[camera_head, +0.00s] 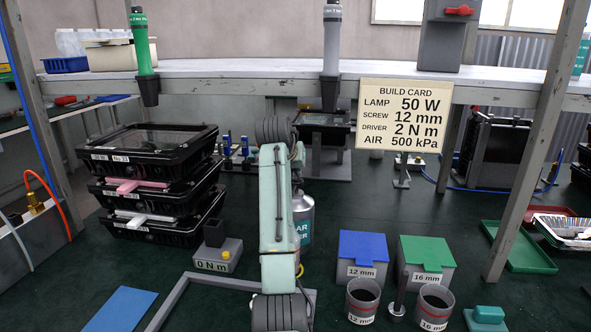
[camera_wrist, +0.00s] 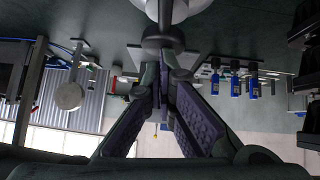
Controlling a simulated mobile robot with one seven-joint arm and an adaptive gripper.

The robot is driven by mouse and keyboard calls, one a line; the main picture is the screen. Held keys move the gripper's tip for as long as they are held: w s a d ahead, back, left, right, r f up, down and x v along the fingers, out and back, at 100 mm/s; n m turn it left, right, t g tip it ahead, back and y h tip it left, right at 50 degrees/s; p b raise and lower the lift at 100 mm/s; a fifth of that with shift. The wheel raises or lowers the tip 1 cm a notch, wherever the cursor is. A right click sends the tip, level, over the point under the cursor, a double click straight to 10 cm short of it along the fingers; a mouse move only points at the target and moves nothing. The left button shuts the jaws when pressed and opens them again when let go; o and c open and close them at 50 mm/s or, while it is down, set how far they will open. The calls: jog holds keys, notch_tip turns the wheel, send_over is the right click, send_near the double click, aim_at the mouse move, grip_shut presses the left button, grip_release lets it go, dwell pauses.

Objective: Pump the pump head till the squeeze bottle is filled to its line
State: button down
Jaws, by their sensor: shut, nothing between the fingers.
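A grey metal container (camera_head: 303,218) stands mid-bench in the head view, partly hidden behind my arm; only part of its lettering shows. In the wrist view, which looks upside down, a pale rounded body with a dark round cap (camera_wrist: 163,42) shows at the top centre; it seems to be this container and its pump head. My gripper (camera_wrist: 163,68) is shut and empty, its purple-padded fingers together and their tips close to the cap. I cannot tell whether they touch. My gripper is hidden in the head view. I cannot make out the squeeze bottle or its line.
Stacked black housings (camera_head: 150,185) stand at left. A 0 N m block (camera_head: 217,257) lies left of my arm. Blue (camera_head: 363,247) and green (camera_head: 426,251) lidded bins and two cups (camera_head: 362,301) (camera_head: 434,307) stand at right. A shelf (camera_head: 240,77) with a build card (camera_head: 404,115) spans above.

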jog(key=shift+f, duration=0.15)
jog(key=shift+r, duration=0.35)
notch_tip(320, 180, up, 3)
jog(key=shift+p, duration=0.3)
jog(key=b+v, duration=0.3)
jog(key=v, duration=0.7)
jog(key=shift+a+r, duration=0.15)
jog(key=shift+r, duration=0.2)
jog(key=shift+r+b, duration=0.1)
jog(key=shift+b, duration=0.2)
jog(key=shift+d+r+m+y+b, duration=0.15)
jog(key=shift+d+r+y+b, duration=0.2)
jog(key=shift+d+b, duration=0.3)
jog(key=shift+d+r+m+y+b, duration=0.2)
jog(key=shift+d+r+y+b, duration=0.1)
jog(key=shift+d+b, duration=0.35)
jog(key=shift+d+r+m+y+b, duration=0.15)
jog(key=shift+d+r+y+b, duration=0.2)
jog(key=shift+d+b, duration=0.3)
